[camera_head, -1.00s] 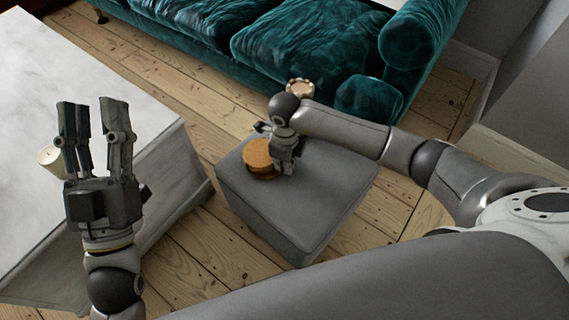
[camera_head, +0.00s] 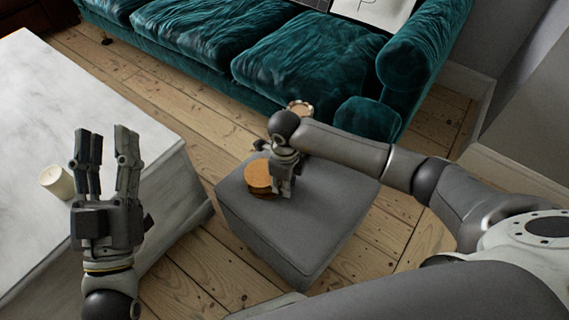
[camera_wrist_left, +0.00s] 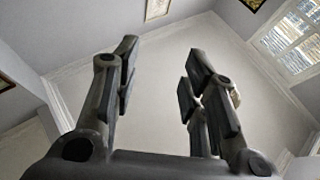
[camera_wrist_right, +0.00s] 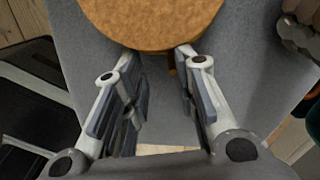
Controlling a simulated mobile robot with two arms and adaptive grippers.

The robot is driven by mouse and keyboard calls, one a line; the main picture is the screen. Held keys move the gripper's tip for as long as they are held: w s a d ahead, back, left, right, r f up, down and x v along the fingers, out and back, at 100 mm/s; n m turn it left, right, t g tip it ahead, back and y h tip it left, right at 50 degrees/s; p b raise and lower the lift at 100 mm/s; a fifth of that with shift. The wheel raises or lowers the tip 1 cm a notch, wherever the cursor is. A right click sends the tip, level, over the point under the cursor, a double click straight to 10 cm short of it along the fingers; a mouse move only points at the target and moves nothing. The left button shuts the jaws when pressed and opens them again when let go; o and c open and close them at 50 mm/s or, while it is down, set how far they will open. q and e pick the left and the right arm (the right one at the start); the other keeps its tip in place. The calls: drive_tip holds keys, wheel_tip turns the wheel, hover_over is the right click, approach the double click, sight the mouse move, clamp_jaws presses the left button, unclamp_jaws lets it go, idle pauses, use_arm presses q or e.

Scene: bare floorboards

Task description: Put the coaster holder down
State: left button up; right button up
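The coaster holder (camera_head: 259,174), with a round brown cork-like top, rests on a grey ottoman (camera_head: 310,215). Its top edge also shows in the right wrist view (camera_wrist_right: 150,18). My right gripper (camera_head: 283,192) is low over the ottoman, right beside the holder. In the right wrist view its fingers (camera_wrist_right: 158,58) are spread, with the tips at the near edge of the round top; contact cannot be told. The holder's lower part is mostly hidden. My left gripper (camera_head: 105,140) is raised, open and empty, and points upward; its spread fingers also show in the left wrist view (camera_wrist_left: 160,75).
A white marble-like table (camera_head: 60,100) with a cream candle (camera_head: 57,182) stands at the left. A teal sofa (camera_head: 240,50) is behind the ottoman. The ottoman's front and right top is clear.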

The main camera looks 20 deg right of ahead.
use_arm(q)
wheel_tip(320, 180, down, 14)
drive_tip(key=a+g+y+p, duration=0.2)
drive_tip(key=g+y+p, duration=0.1)
drive_tip(key=g, duration=0.5)
drive_tip(key=shift+g, duration=0.4)
use_arm(e)
wheel_tip(320, 180, up, 10)
drive_tip(key=shift+r, duration=0.25)
use_arm(q)
drive_tip(key=shift+f, duration=0.1)
use_arm(e)
drive_tip(key=shift+s, duration=0.1)
